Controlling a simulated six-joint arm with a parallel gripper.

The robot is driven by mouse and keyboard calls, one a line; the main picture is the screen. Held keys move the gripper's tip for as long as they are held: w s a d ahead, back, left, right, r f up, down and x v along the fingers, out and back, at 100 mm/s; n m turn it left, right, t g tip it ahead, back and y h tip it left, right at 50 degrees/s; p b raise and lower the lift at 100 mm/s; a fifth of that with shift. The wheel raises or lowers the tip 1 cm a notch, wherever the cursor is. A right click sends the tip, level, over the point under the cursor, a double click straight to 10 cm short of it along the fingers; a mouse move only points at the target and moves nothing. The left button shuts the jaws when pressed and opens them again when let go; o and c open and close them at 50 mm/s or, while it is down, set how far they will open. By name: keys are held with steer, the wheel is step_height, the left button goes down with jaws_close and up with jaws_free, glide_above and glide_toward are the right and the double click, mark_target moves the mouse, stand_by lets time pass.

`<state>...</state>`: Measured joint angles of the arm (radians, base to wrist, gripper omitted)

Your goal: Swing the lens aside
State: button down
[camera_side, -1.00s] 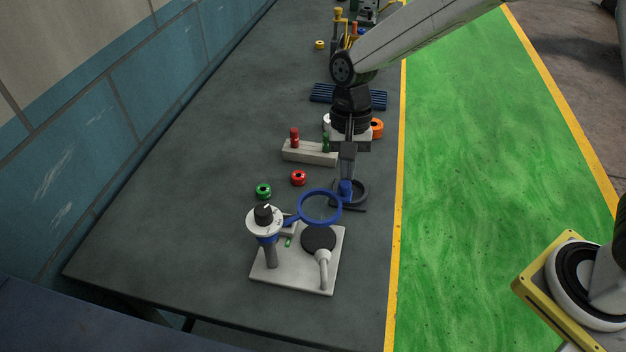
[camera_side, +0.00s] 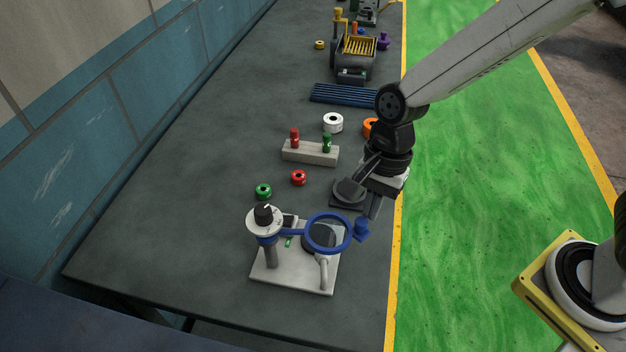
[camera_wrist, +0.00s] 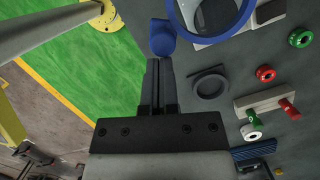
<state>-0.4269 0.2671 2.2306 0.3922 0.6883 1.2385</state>
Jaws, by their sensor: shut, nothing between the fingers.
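The lens (camera_side: 311,216) is a blue ring on an arm from a post with a black knob (camera_side: 264,213). The post stands on a pale base plate (camera_side: 262,279). The ring hangs over the dark round disc on the plate. A blue knob (camera_side: 361,229) sits on the lens's outer right side. In the wrist view the ring (camera_wrist: 190,38) is at the top and the blue knob (camera_wrist: 163,38) is just beyond my fingertips. My gripper (camera_side: 374,213) is shut and empty, its tips close to or against that knob; I cannot tell if they touch.
A black ring-shaped piece (camera_wrist: 209,85) lies on the bench behind the lens. Red (camera_side: 298,178) and green (camera_side: 263,190) rings and a pale block (camera_side: 310,153) with two pegs are farther back. Bare bench lies to the left; green floor begins at the right.

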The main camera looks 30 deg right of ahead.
steer(key=s+a+m, duration=0.1)
steer(key=s+a, duration=0.5)
steer(key=shift+s, duration=0.25)
stand_by(0.4)
steer(key=shift+d, duration=0.15)
steer(key=d+r, duration=0.6)
steer(key=r, duration=0.3)
steer(key=shift+d+r, duration=0.15)
steer(key=shift+r, duration=0.2)
steer(key=shift+s, duration=0.1)
stand_by(0.3)
